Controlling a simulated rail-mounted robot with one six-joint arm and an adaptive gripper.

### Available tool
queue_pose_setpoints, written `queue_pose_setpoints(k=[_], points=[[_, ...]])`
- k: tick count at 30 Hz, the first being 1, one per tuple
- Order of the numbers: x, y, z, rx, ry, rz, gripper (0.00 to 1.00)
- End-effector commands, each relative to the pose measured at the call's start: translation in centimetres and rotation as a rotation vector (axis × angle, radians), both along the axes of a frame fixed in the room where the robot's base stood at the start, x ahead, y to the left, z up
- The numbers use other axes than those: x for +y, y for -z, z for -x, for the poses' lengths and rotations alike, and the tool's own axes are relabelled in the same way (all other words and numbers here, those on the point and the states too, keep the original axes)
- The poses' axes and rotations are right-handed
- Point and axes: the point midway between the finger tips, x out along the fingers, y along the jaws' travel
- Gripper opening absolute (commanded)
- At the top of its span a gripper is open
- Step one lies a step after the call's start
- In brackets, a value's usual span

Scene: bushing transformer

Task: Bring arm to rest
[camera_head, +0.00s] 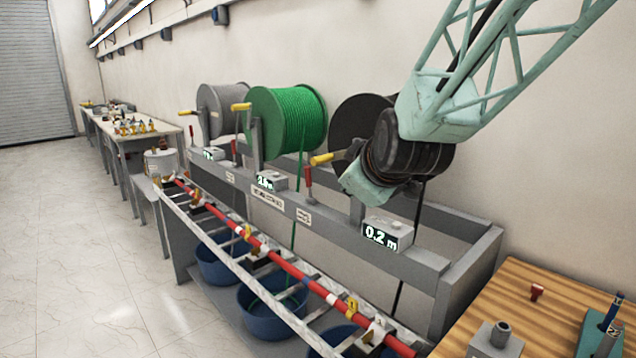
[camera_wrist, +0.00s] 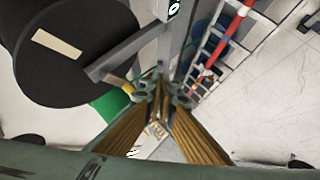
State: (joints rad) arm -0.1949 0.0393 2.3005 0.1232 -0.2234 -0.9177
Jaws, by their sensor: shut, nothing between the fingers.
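My arm comes down from the upper right in the head view, with pale green lattice links and a dark wrist joint. It hangs in front of the black cable reel (camera_head: 355,120). My gripper (camera_wrist: 163,90) shows in the wrist view with its two ribbed fingers converging and the tips together, nothing between them. In the head view the fingertips cannot be made out. In the wrist view the black reel (camera_wrist: 60,75) is to the left of the fingers, and the ladder-like rack (camera_wrist: 222,45) is to the upper right.
A green cable reel (camera_head: 290,115) and a grey reel (camera_head: 218,105) stand left of the arm on the grey frame (camera_head: 465,275). Yellow-handled cranks (camera_head: 322,158) stick out near the arm. A wooden table (camera_head: 545,300) is at lower right. Open floor (camera_head: 85,250) is at left.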

Motion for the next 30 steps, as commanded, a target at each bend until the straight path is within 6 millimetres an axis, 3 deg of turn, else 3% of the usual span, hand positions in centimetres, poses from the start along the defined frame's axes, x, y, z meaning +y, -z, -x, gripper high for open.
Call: queue_pose_setpoints(k=[17, 30], points=[[-4.8, -0.1, 12.6, 0.231, 0.177, -0.180, 0.00], [-8.1, 0.8, 23.4, 0.399, 0.349, -0.297, 0.00]])
